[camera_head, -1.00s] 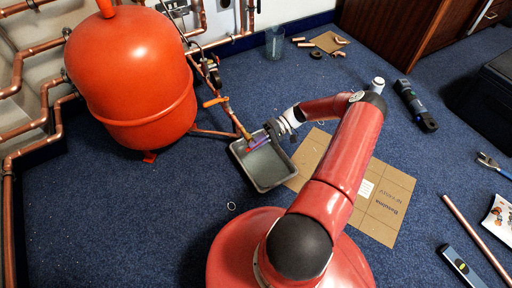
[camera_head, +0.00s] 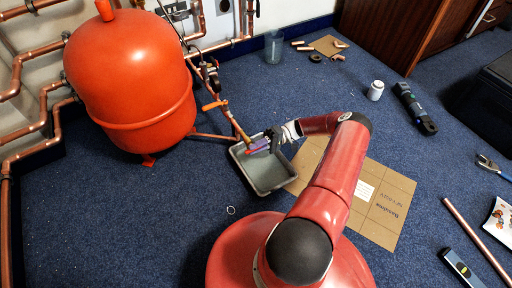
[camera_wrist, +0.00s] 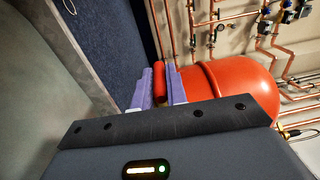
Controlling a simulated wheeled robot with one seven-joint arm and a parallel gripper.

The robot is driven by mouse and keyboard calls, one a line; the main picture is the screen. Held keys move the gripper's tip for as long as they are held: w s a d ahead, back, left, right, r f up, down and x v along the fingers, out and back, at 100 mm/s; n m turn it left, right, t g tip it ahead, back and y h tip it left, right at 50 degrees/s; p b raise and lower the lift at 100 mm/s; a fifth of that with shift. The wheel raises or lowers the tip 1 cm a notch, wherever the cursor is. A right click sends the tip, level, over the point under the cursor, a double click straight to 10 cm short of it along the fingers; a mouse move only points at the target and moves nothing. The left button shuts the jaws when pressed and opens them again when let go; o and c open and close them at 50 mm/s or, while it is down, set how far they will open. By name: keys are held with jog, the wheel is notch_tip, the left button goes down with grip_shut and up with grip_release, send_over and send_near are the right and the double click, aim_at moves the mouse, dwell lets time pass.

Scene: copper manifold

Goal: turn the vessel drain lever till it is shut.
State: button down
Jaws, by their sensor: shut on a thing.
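The vessel drain lever is a red handle (camera_wrist: 159,85) at the end of the copper drain pipe (camera_head: 236,122), above the grey tray. In the head view only a small red end (camera_head: 251,152) shows beside my fingers. My gripper (camera_head: 262,145) has purple fingers, and in the wrist view they stand on both sides of the red handle, shut on it. The orange-red vessel (camera_head: 130,75) stands at the left, and it also fills the right middle of the wrist view (camera_wrist: 235,82). The valve body is hidden, so I cannot tell the lever's exact angle.
The grey tray (camera_head: 286,182) lies on the blue carpet under my gripper. A flat cardboard sheet (camera_head: 385,205) lies to its right. An orange handle (camera_head: 211,106) sits higher on the pipe. Copper pipes (camera_head: 52,100) line the wall. A white can (camera_head: 376,90) stands farther back.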

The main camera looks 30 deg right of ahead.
jog(key=shift+s, duration=0.1)
jog(key=c, duration=1.5)
grip_release()
jog(key=shift+o, duration=0.2)
jog(key=d, duration=0.7)
jog(key=shift+d+f, duration=0.3)
jog(key=shift+d, duration=0.1)
jog(key=shift+w+r, duration=0.1)
jog(key=shift+w, duration=0.15)
